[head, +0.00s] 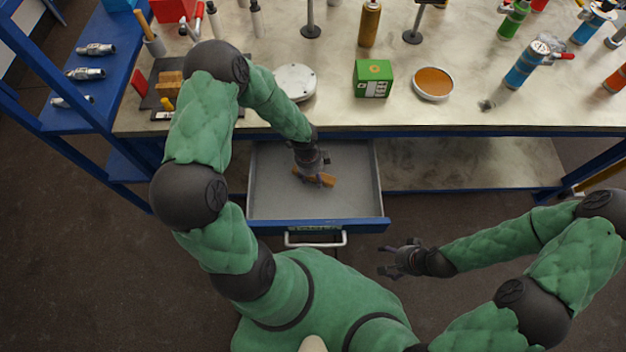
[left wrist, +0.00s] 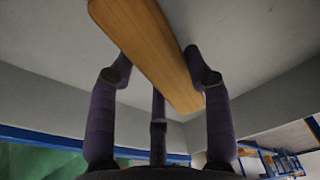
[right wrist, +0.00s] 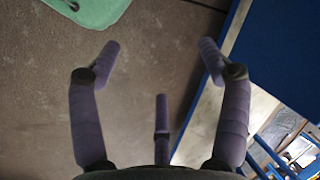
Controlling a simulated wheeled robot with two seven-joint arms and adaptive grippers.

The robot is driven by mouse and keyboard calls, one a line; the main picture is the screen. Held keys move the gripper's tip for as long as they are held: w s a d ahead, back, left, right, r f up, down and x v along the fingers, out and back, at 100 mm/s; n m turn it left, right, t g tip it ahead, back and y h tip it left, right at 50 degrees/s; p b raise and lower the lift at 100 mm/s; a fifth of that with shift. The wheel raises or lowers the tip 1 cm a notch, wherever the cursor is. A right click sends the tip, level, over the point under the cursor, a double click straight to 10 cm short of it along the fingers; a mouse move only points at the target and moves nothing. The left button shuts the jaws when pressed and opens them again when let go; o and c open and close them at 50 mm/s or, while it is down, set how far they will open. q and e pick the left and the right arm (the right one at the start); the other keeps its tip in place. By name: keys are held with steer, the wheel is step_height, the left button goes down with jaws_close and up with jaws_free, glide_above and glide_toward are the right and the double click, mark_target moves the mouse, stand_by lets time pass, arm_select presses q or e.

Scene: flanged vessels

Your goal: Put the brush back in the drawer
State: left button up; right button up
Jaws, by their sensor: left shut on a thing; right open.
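The drawer (head: 270,195) under the workbench is pulled open, with grey inside and a blue front. My left gripper (head: 315,178) is inside the drawer's outline in the head view, shut on the wooden brush (head: 327,178). In the left wrist view the brush (left wrist: 150,50) shows as a long wooden bar between the purple fingers (left wrist: 158,75); its bristles are not visible. I cannot tell whether the brush touches the drawer floor. My right gripper (head: 388,262) is open and empty, in front of the drawer at its right; its spread fingers also show in the right wrist view (right wrist: 160,70).
The workbench top (head: 340,110) above the drawer holds a green box (head: 373,78), an orange-filled round tin (head: 433,83), a white flanged disc (head: 296,82) and several bottles. A blue shelf (head: 85,80) with metal fittings stands at left. The floor right of the drawer is clear.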

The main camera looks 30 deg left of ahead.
arm_select(q)
steer(key=shift+f+b, duration=0.3)
steer(key=shift+f, duration=0.65)
arm_select(e)
steer(key=shift+f, duration=0.7)
arm_select(q)
steer(key=shift+f, duration=0.15)
steer(key=o, duration=1.1)
arm_select(e)
steer(key=shift+f, duration=0.15)
arm_select(q)
steer(key=r+p, duration=0.2)
steer(key=r, duration=0.2)
steer(key=a+r+p, duration=0.1)
steer(key=r+p, duration=0.1)
steer(key=r, duration=0.2)
steer(key=r+p, duration=0.2)
steer(key=r, duration=0.2)
steer(key=shift+s+a+r, duration=0.15)
steer(key=shift+s+a, duration=0.05)
arm_select(e)
step_height(320, 180, up, 7)
steer(key=shift+f, duration=0.15)
